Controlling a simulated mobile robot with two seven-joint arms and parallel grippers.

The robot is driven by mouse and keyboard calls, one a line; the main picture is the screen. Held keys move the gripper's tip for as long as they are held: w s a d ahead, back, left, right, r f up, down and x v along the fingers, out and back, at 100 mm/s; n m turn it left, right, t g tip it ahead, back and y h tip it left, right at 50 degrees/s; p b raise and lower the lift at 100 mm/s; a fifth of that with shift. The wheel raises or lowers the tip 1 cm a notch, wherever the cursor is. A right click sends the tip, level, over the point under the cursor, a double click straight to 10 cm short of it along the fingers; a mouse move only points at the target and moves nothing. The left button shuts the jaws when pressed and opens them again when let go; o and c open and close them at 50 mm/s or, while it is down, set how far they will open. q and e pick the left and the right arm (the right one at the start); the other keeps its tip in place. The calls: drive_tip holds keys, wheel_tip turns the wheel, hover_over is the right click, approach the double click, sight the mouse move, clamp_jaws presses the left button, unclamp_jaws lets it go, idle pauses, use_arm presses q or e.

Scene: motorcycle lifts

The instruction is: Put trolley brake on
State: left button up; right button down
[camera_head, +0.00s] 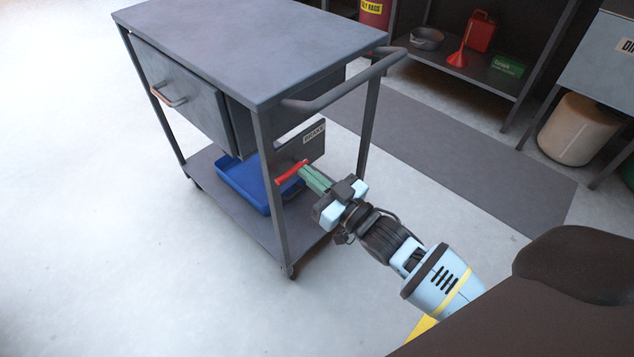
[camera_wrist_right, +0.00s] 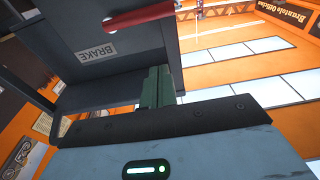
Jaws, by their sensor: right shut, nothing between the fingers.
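The grey trolley (camera_head: 250,50) stands in the middle left of the head view, with a push handle at its right end. A panel (camera_head: 316,150) with a BRAKE label sits under its top; the label also shows upside down in the right wrist view (camera_wrist_right: 97,54). A red brake lever (camera_head: 291,173) sticks out beside the panel; it also crosses the top of the right wrist view (camera_wrist_right: 138,17). My right gripper (camera_head: 306,172) is shut and empty, its green fingers at the lever. I cannot tell whether they touch it. My left gripper is not in view.
A blue tray (camera_head: 243,186) lies on the trolley's lower shelf (camera_head: 212,164). A trolley leg (camera_head: 268,185) stands just left of my gripper. A shelf (camera_head: 470,68) with a red can and funnel is at the back right. The floor in front is clear.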

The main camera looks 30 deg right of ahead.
sight(294, 173)
drive_tip(key=w, duration=0.2)
drive_tip(key=w+a+f+b, duration=0.1)
drive_tip(key=w+a, duration=0.1)
drive_tip(key=w, duration=0.1)
drive_tip(key=shift+w+f, duration=0.3)
drive_tip(key=shift+s+d+f+b, duration=0.1)
drive_tip(key=shift+s+f+b, duration=0.1)
drive_tip(key=shift+f+b, duration=0.4)
drive_tip(key=shift+f, duration=0.2)
drive_tip(key=shift+f+n, duration=0.15)
drive_tip(key=shift+n, duration=0.35)
